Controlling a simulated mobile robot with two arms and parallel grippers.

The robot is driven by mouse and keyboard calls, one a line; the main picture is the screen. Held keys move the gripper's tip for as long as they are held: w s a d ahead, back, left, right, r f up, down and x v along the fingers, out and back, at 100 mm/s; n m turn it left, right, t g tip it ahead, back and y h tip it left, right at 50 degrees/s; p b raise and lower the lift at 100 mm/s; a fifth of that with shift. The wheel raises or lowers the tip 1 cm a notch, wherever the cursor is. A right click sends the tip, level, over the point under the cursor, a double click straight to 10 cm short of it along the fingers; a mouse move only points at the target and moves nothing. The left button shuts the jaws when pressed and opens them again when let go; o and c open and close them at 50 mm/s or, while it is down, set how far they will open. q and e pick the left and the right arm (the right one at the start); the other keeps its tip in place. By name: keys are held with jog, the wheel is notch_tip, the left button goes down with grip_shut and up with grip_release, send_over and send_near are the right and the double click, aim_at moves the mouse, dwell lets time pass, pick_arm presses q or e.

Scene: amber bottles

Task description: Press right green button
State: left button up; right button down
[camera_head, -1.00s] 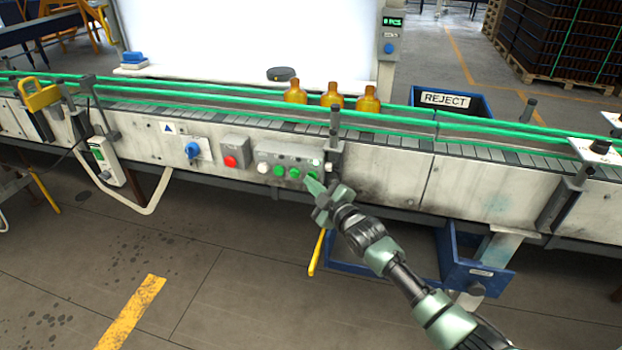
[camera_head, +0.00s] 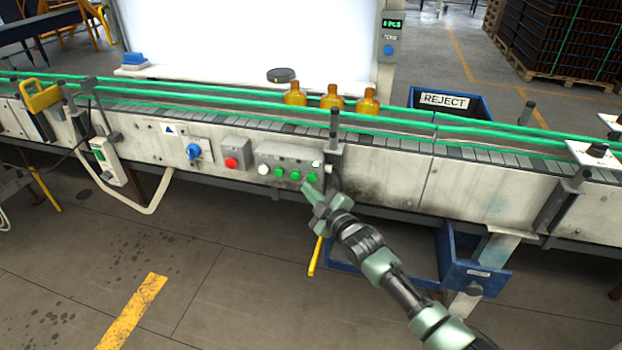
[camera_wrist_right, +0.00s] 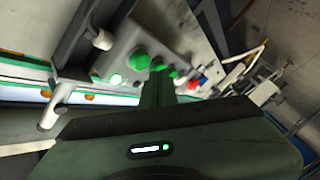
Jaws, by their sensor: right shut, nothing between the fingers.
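A grey control box (camera_head: 290,158) on the conveyor's front side carries a white button (camera_head: 264,169) and a row of three green buttons. The right green button (camera_head: 312,177) is at the row's right end; it is the large near one in the wrist view (camera_wrist_right: 138,60). My left gripper is not in view.
A red button (camera_head: 231,162) and blue rotary switch (camera_head: 193,151) sit left of the box. A dark post (camera_head: 333,150) stands just right of it. Amber bottles (camera_head: 332,97) stand on the conveyor. A blue reject bin (camera_head: 455,103) is behind.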

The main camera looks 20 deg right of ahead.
jog(key=s+p, duration=0.1)
jog(key=s+a, duration=0.1)
jog(key=s+a+p, duration=0.1)
jog(key=shift+s+a+r+p, duration=0.1)
jog(key=shift+s+a+p, duration=0.2)
jog(key=shift+s, duration=0.1)
dwell(0.5)
